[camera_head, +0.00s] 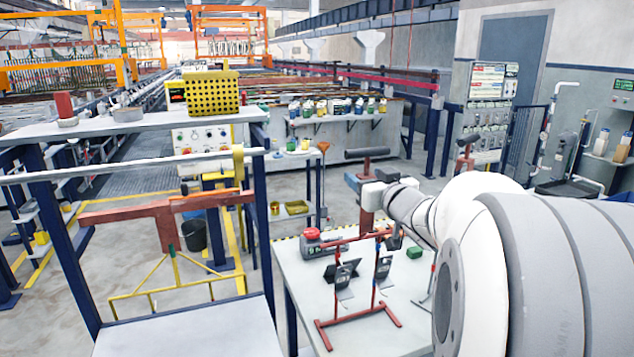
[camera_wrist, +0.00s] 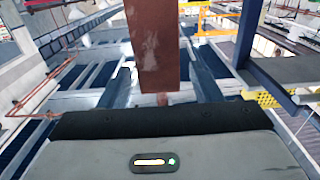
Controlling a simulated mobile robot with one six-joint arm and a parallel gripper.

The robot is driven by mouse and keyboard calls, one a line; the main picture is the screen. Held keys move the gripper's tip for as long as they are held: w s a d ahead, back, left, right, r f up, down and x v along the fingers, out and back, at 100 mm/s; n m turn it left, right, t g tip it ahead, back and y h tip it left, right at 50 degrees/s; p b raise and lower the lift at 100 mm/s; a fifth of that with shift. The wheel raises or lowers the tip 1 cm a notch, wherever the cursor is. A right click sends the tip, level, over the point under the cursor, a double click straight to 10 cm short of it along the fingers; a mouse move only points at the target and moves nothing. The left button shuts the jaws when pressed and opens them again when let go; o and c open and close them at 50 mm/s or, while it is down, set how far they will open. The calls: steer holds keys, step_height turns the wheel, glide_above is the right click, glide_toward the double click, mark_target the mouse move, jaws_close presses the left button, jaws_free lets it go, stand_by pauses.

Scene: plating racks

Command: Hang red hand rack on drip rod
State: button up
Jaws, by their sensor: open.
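The red hand rack (camera_head: 367,217) appears to be the red piece at the right table: a red post under a dark cylindrical bar, above a thin red frame with dark and metal parts hanging. I cannot tell whether post and frame are joined. My gripper (camera_head: 361,186) is open at the post, below the dark bar. In the wrist view, a worn red-brown bar (camera_wrist: 155,45) runs between the spread fingers of my gripper (camera_wrist: 158,80); contact is unclear. The likely drip rod (camera_head: 130,171) is the grey horizontal bar on the blue-post frame at left.
A white table (camera_head: 292,275) carries a red-topped device (camera_head: 312,240) and a green block (camera_head: 414,252). A red T-shaped piece with yellow struts (camera_head: 165,215) stands within the blue frame. A yellow perforated basket (camera_head: 212,93) sits on the shelf above. Open floor lies behind the table.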

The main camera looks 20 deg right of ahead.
steer(key=shift+w, duration=0.3)
steer(key=shift+c, duration=0.6)
jaws_close()
steer(key=c, duration=0.5)
jaws_free()
steer(key=shift+c, duration=0.2)
steer(key=c, duration=0.6)
steer(key=shift+r, duration=0.15)
steer(key=shift+r, duration=0.1)
